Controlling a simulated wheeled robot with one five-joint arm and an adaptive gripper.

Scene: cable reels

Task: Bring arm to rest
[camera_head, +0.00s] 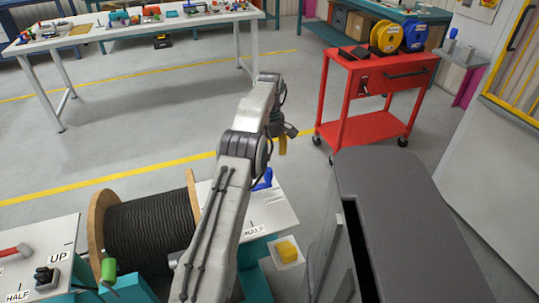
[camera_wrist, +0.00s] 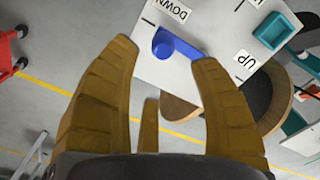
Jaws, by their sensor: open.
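My arm is raised and bent, reaching up across the middle of the head view. My gripper (camera_head: 283,146) hangs at its end, with its yellow fingers pointing down. In the wrist view my gripper (camera_wrist: 163,52) is open, its yellow fingers spread and nothing held between them. A blue lever (camera_wrist: 178,46) on a white panel (camera_wrist: 222,28) shows beyond the fingertips, apart from them. The blue lever (camera_head: 263,180) is partly hidden behind my arm in the head view.
A wooden cable reel (camera_head: 98,222) with black cable (camera_head: 150,232) stands left of my arm. A red cart (camera_head: 385,85) with yellow and blue spools stands at the upper right. A white workbench (camera_head: 120,32) is at the back left. Open floor lies between.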

